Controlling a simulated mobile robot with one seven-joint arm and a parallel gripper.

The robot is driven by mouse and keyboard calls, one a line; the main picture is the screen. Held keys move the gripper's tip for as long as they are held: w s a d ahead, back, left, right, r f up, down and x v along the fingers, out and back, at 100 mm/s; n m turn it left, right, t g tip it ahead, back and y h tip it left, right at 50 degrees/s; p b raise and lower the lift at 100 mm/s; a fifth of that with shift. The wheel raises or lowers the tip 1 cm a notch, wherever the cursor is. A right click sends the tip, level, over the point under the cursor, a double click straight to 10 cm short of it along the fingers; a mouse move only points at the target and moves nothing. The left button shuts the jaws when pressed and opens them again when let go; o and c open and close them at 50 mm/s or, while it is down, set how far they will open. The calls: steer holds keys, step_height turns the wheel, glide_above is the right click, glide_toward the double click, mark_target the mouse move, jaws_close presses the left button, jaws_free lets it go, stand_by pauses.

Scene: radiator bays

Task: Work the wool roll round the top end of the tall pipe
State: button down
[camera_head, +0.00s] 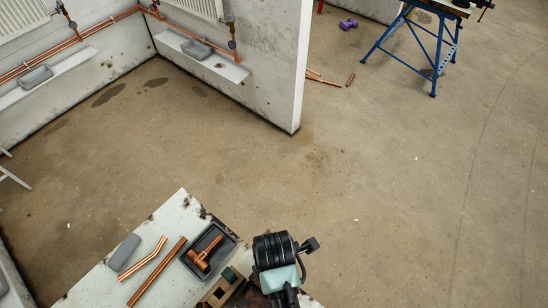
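My arm's end with my gripper (283,268) shows at the bottom edge, over the right part of a pale, stained bench top (178,210). I see its black and mint-green housing from above; its fingertips cannot be made out. I cannot pick out a wool roll with certainty. A small green piece (230,273) lies on a wooden holder (218,292) just left of my arm, which partly hides that area. No tall upright pipe can be told for sure.
A dark tray (228,243) holding a copper fitting (203,254) and a grey block (123,252) are on the bench. Beyond is open concrete floor, a white partition wall (270,60), wall ledges with grey trays, copper pipework, and a blue workstand (415,40) at upper right.

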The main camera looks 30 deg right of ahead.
steer(key=shift+f, duration=0.1)
stand_by(0.3)
steer(key=shift+f, duration=0.3)
steer(key=shift+w+d, duration=0.1)
steer(key=shift+w, duration=0.05)
